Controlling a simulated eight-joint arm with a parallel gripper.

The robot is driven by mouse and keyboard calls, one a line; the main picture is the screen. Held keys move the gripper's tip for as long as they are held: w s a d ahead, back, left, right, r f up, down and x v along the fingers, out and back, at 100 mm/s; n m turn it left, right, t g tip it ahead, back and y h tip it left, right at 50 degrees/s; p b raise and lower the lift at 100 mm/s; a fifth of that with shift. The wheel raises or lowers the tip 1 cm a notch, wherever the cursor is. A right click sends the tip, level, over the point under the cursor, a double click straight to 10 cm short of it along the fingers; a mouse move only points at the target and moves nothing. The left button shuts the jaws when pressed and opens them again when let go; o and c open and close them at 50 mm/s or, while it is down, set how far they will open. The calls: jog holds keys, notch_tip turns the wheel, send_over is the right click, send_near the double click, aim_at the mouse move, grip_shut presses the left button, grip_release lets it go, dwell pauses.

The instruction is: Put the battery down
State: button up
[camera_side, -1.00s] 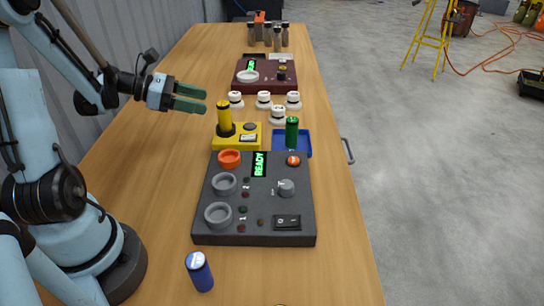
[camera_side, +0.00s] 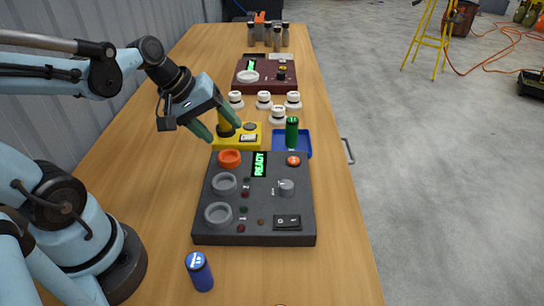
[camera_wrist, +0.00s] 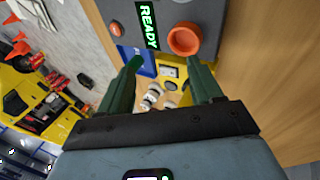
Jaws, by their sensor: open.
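My gripper (camera_side: 220,132) is open, fingers tilted down, above and left of a yellow block (camera_side: 229,144). A green cylinder (camera_side: 292,133) stands upright in a blue tray (camera_side: 305,151) to the right. A blue cylinder (camera_side: 200,272) stands on the table at the front. In the wrist view, my fingers (camera_wrist: 165,68) are apart; the yellow block and blue tray (camera_wrist: 148,66) lie beyond them. I see no cylinder held; which cylinder is the battery is not clear.
A dark panel (camera_side: 257,224) with grey rings, an orange ring, a knob and a READY display lies in front of the block. Several white round pieces (camera_side: 264,101) and a maroon panel (camera_side: 265,86) are behind. The wooden table (camera_side: 145,190) is clear at left.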

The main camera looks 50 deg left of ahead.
jog(key=d+m, duration=0.1)
jog(key=m, duration=0.2)
jog(key=s+d+r+m+t+y, duration=0.1)
jog(key=m, duration=0.2)
jog(key=s+d+m+y, duration=0.1)
jog(key=m, duration=0.3)
jog(key=shift+d+r, duration=0.2)
jog(key=shift+d, duration=0.15)
jog(key=w+a+r+g, duration=0.1)
jog(key=w+a+g, duration=0.1)
jog(key=w+a, duration=0.1)
jog(key=w+a+r+n+g, duration=0.1)
jog(key=w+a+r+g, duration=0.1)
jog(key=w+a, duration=0.2)
jog(key=w+a+r+n+g, duration=0.1)
jog(key=w+a+g, duration=0.1)
jog(key=a, duration=0.4)
jog(key=shift+w+r+g, duration=0.35)
jog(key=shift+w+g, duration=0.05)
jog(key=shift+w, duration=0.45)
jog(key=shift+a+f, duration=0.1)
jog(key=shift+f, duration=0.1)
notch_tip(320, 180, down, 6)
jog(key=shift+f, duration=0.1)
jog(key=shift+s+a+f, duration=0.1)
jog(key=shift+f, duration=1.3)
jog(key=shift+s+a+f, duration=0.1)
jog(key=shift+f, duration=1.3)
